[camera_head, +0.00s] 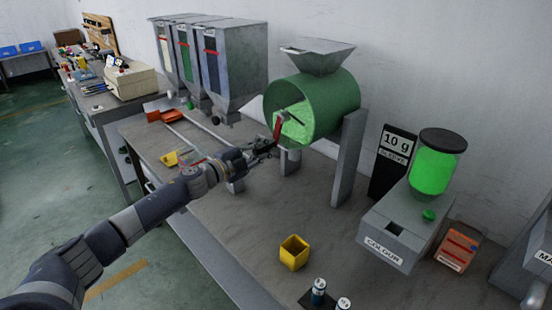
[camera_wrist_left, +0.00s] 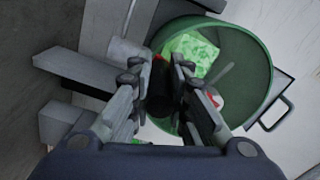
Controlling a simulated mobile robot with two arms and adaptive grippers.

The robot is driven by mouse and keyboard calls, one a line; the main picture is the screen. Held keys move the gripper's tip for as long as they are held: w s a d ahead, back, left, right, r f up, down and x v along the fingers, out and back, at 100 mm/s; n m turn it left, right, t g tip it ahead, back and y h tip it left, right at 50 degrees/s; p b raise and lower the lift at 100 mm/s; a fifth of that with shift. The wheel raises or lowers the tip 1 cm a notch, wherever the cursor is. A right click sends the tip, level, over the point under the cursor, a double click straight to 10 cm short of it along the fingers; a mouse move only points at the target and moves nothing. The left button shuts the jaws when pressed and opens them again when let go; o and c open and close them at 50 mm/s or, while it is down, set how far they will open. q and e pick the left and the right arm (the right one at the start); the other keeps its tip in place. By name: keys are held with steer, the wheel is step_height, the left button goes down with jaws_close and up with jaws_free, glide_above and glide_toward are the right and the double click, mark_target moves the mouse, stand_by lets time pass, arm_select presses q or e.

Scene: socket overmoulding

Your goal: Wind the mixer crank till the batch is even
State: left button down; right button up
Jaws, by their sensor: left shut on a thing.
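The green mixer drum (camera_head: 337,98) lies on its side on grey supports, with a grey hopper (camera_head: 318,58) on top. Its near end shows bright green speckled granules, and the batch (camera_head: 298,128) looks mostly green with lighter specks. The crank (camera_head: 278,127) has a red arm in front of the drum's end. My left gripper (camera_head: 268,147) is shut on the crank's dark handle, which shows between the fingers in the left wrist view (camera_wrist_left: 160,95). The drum also shows there (camera_wrist_left: 252,62). Much of the crank is hidden by the fingers. My right gripper is not in view.
Grey material bins (camera_head: 232,70) stand behind, left of the mixer. A 10 g sign (camera_head: 393,160), a colour doser (camera_head: 402,228) and a yellow cup (camera_head: 294,253) are on the right and front of the bench. The bench (camera_head: 235,235) is bare between the arm and cup.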

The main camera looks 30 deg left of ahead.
arm_select(q)
steer(key=w+a+r+m+b, duration=0.2)
steer(key=a+r+m, duration=0.4)
steer(key=r+m, duration=0.4)
steer(key=m, duration=0.3)
steer(key=shift+w+a+m, duration=0.2)
steer(key=shift+a+m, duration=0.2)
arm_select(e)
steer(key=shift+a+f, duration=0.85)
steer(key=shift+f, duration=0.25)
arm_select(q)
steer(key=c, duration=1.5)
jaws_free()
steer(key=shift+c, duration=0.2)
steer(key=shift+o, duration=0.3)
steer(key=shift+s+d+r, duration=0.1)
steer(key=shift+d, duration=0.05)
